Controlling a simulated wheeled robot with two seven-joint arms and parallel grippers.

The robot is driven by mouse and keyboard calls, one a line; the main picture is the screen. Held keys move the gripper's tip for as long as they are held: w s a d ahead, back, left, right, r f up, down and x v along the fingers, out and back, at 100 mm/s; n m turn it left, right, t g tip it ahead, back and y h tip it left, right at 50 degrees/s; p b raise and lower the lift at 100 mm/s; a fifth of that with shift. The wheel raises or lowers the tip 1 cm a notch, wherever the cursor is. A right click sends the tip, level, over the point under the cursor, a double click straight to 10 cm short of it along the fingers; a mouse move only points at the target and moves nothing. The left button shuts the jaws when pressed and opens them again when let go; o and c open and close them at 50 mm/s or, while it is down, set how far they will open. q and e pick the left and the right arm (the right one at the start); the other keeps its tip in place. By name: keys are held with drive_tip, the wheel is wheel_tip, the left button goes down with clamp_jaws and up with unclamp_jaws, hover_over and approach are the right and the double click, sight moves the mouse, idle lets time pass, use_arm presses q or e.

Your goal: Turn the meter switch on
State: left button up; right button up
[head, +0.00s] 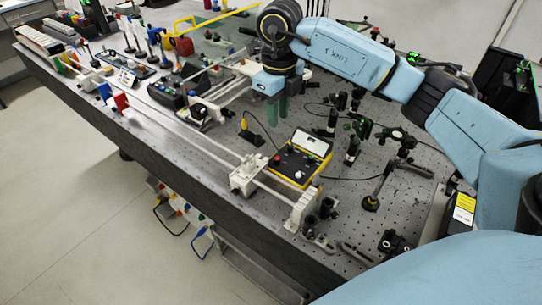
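The meter (299,159) is a black and yellow box with a pale display, on the perforated bench top near the middle of the head view. Its dark sloping face carries small knobs and a red part; I cannot make out which way the switch is set. My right gripper (278,115) hangs above and behind the meter, slightly left of it in the picture, with its greenish fingers pointing down. It is apart from the meter. The fingers show close side by side with nothing visible held, but I cannot tell any gap between them. My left gripper is out of view.
A white rail with a carriage (246,175) runs just left of the meter. A small post with a yellow top (244,128) stands behind it. Black optical mounts (353,150) and a cable are to the right. A black control box (182,94) stands farther left.

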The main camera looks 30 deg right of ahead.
sight(277, 158)
wheel_tip(277, 158, down, 13)
drive_tip(key=shift+s+f, duration=0.1)
drive_tip(key=shift+f, duration=0.1)
idle(0.3)
clamp_jaws()
